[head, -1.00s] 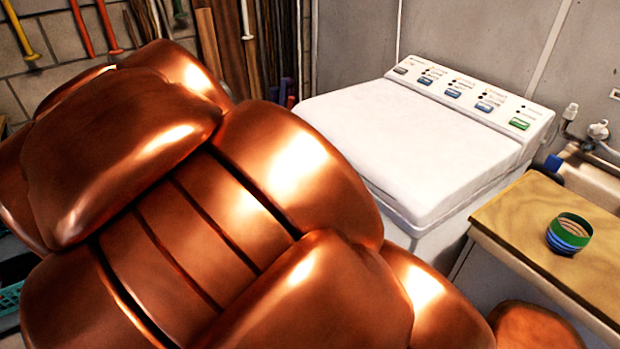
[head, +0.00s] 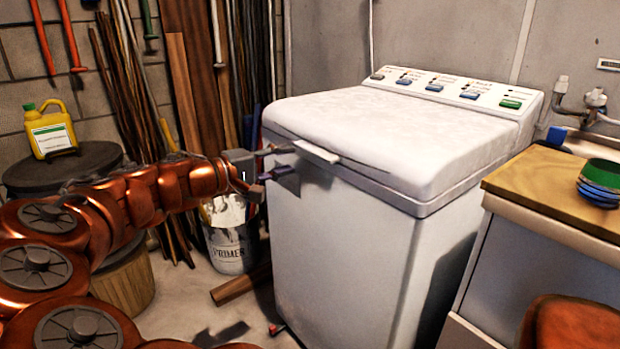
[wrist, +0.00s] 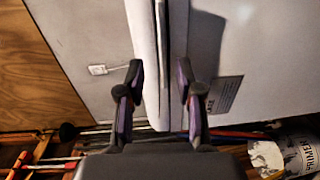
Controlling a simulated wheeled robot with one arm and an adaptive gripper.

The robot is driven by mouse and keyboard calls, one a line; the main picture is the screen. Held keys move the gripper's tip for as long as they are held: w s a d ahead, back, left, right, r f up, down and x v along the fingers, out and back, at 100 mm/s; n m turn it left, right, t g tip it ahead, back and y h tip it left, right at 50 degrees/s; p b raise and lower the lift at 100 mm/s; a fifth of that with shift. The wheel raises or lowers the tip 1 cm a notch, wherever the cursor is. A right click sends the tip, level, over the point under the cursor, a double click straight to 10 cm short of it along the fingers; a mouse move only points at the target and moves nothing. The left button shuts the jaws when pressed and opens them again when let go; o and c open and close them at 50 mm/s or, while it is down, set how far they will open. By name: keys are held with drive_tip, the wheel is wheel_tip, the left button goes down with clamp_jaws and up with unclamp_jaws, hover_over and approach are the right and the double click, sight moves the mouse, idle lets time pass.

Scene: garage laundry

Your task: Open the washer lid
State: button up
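The white washer (head: 345,250) stands in the middle of the head view. Its lid (head: 400,125) lies flat and looks closed. A pale handle tab (head: 316,152) sticks out at the lid's front edge. My gripper (head: 287,160) is at the front left of the washer, at lid-edge height, just left of the tab. In the wrist view my gripper (wrist: 160,80) is open, its two fingers apart. The lid's edge strip (wrist: 144,50) runs upright ahead, in line with the space between the fingers. I cannot tell whether either finger touches the washer.
A wooden-topped counter (head: 550,180) with stacked green and blue round items (head: 600,183) stands close at right. A primer bucket (head: 229,240) is on the floor below my gripper. A yellow jug (head: 50,130) stands on a dark drum at left. Boards lean behind.

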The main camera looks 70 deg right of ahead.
sight(310, 153)
drive_tip(key=shift+h, duration=0.4)
drive_tip(key=shift+w+d+f+b+x, duration=0.15)
drive_tip(key=shift+b+x, duration=0.3)
drive_tip(key=shift+x, duration=0.95)
drive_tip(key=shift+w+d+f+b+x, duration=0.15)
drive_tip(key=shift+b+x, duration=0.3)
drive_tip(key=shift+x, duration=1)
drive_tip(key=shift+w+a+f+b+x, duration=0.15)
drive_tip(key=shift+b+x, duration=0.3)
drive_tip(key=shift+x, duration=0.95)
drive_tip(key=shift+d, duration=0.15)
drive_tip(key=shift+w, duration=0.1)
clamp_jaws()
